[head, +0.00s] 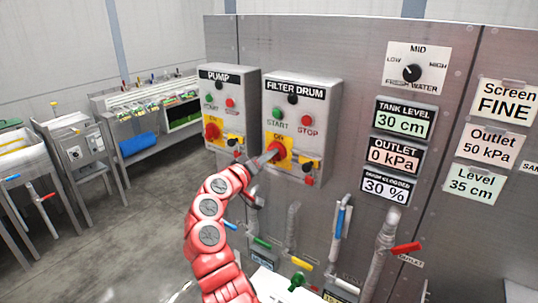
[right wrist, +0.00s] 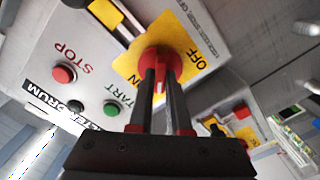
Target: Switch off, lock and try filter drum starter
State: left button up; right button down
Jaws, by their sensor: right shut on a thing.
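The filter drum starter (head: 297,92) is a grey box on the steel panel. It has a black lamp or cap, a green START button (head: 277,112), a red STOP button (head: 306,120) and a red rotary switch knob (right wrist: 160,60) on a yellow plate (right wrist: 128,66). OFF shows on the plate in the right wrist view. My right gripper (head: 268,156) is shut on the knob, with its fingers on either side of the grip (right wrist: 160,85). I cannot tell where the knob points. A yellow and black fitting (head: 306,163) sits beside the plate, with a red part below it.
The similar pump starter (head: 229,84) is close on the left. Pipes with blue, yellow and red valve handles (head: 405,248) stand below and to the right. Benches (head: 150,150) stand on the left behind open floor.

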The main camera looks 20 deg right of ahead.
jog(key=shift+f+n+p, duration=0.1)
jog(key=shift+n+p, duration=2.55)
jog(key=shift+n, duration=1.85)
jog(key=shift+f, duration=0.1)
jog(key=c, duration=0.9)
grip_release()
jog(key=shift+w, duration=0.1)
jog(key=shift+o, duration=0.2)
jog(key=shift+a, duration=0.15)
jog(key=b+v, duration=0.5)
jog(key=v, duration=1.2)
